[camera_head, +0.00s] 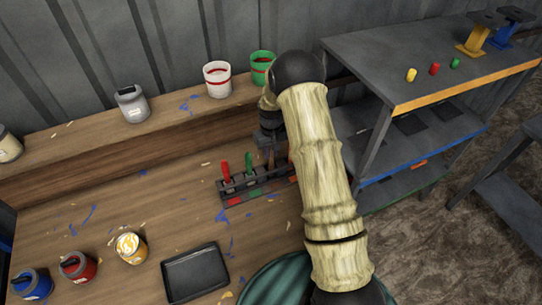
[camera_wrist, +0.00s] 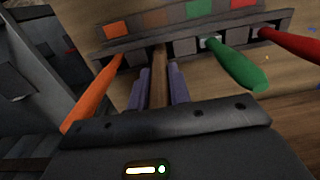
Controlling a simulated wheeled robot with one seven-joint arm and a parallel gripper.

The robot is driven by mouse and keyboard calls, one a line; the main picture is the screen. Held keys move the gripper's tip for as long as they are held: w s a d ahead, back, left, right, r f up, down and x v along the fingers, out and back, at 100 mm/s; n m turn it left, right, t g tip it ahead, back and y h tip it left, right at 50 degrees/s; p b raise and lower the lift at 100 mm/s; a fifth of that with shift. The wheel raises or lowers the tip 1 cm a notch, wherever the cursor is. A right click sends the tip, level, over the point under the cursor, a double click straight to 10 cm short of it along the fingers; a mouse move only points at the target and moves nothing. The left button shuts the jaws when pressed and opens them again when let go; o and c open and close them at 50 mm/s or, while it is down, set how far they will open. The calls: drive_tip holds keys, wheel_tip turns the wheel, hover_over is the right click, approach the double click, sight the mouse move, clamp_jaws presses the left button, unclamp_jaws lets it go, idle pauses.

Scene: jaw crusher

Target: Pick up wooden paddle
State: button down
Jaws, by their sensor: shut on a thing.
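The wooden paddle (camera_wrist: 159,62) shows in the wrist view as a brown handle standing in a slotted rack (camera_wrist: 190,32). My gripper (camera_wrist: 160,84) has one finger on each side of the handle and is shut on it. The paddle's lower part is in or behind the rack, so I cannot tell if it is clear of its slot. In the head view my gripper (camera_head: 267,152) is over the right part of the rack (camera_head: 235,200), and my arm hides much of that end.
Beside the paddle stand an orange-handled tool (camera_wrist: 92,92), a green-handled tool (camera_wrist: 232,64) and a red-handled tool (camera_wrist: 290,44). Buckets (camera_head: 217,79) stand on the raised ledge behind. A black tray (camera_head: 195,272) and several paint cans lie at the front left. A grey shelf (camera_head: 420,60) stands to the right.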

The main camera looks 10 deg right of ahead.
wheel_tip(320, 180, up, 10)
drive_tip(key=b, duration=0.3)
idle(0.8)
